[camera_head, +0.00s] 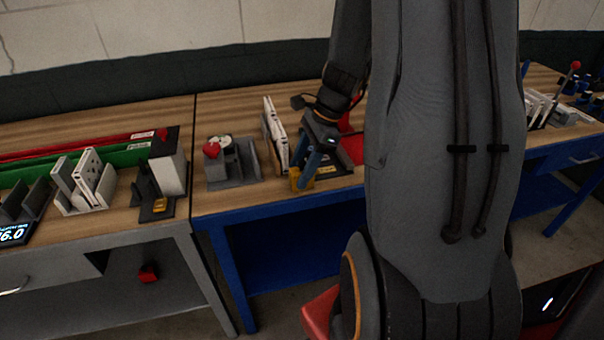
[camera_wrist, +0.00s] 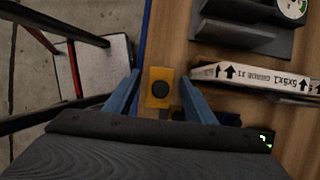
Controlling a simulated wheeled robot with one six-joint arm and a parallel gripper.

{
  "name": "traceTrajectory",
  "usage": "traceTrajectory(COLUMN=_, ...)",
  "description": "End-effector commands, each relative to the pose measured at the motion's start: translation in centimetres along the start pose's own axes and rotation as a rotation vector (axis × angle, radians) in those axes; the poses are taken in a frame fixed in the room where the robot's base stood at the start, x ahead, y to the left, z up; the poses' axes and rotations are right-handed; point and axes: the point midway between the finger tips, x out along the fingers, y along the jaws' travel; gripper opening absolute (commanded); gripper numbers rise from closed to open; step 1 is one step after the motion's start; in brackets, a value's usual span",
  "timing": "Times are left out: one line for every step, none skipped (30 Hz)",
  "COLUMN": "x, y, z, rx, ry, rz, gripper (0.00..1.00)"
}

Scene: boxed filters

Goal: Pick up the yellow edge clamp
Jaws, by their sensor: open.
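The yellow edge clamp (camera_wrist: 152,99) is a small yellow block with a round black knob, near the bench edge in the wrist view. In the head view, it (camera_head: 295,182) sits at the front of the blue-legged bench. My gripper (camera_wrist: 160,79) is open, with one blue finger on each side of the clamp. A narrow gap shows between clamp and each finger in the wrist view. In the head view, my gripper (camera_head: 303,176) points down at the clamp and hides part of it.
A white filter box (camera_wrist: 250,73) stands right of the clamp in the wrist view. A grey fixture with a dial (camera_head: 232,172) is to the left in the head view. A red-framed object (camera_wrist: 103,62) is beyond the bench edge.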

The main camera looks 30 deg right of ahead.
Motion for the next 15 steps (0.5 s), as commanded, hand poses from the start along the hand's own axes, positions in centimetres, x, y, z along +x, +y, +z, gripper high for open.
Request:
traceTrajectory(x=0.39, y=0.07, z=0.0, rx=0.0, ry=0.0, rz=0.002, gripper=0.5)
traceTrajectory(x=0.54, y=0.06, z=-0.02, rx=0.0, ry=0.001, rz=0.002, gripper=0.5)
traceTrajectory(x=0.67, y=0.05, z=-0.04, rx=-0.001, ry=0.001, rz=0.001, gripper=0.5)
traceTrajectory(x=0.72, y=0.04, z=-0.04, rx=-0.001, ry=0.002, rz=0.0, gripper=0.5)
traceTrajectory(x=0.75, y=0.03, z=-0.04, rx=-0.001, ry=0.002, rz=0.0, gripper=0.5)
traceTrajectory(x=0.75, y=0.02, z=-0.05, rx=-0.001, ry=0.002, rz=0.0, gripper=0.5)
traceTrajectory(x=0.75, y=0.02, z=-0.05, rx=-0.001, ry=0.002, rz=0.0, gripper=0.5)
traceTrajectory(x=0.74, y=0.02, z=-0.05, rx=-0.001, ry=0.002, rz=0.0, gripper=0.5)
traceTrajectory(x=0.74, y=0.02, z=-0.04, rx=-0.001, ry=0.002, rz=0.0, gripper=0.5)
traceTrajectory(x=0.74, y=0.02, z=-0.04, rx=-0.001, ry=0.002, rz=0.0, gripper=0.48)
traceTrajectory(x=0.74, y=0.03, z=-0.04, rx=-0.001, ry=0.002, rz=0.0, gripper=0.43)
traceTrajectory(x=0.73, y=0.03, z=-0.04, rx=-0.001, ry=0.002, rz=0.0, gripper=0.36)
traceTrajectory(x=0.73, y=0.03, z=-0.04, rx=-0.001, ry=0.002, rz=0.0, gripper=0.31)
traceTrajectory(x=0.73, y=0.03, z=-0.04, rx=-0.001, ry=0.002, rz=0.0, gripper=0.26)
traceTrajectory(x=0.73, y=0.03, z=-0.04, rx=-0.001, ry=0.001, rz=0.0, gripper=0.2)
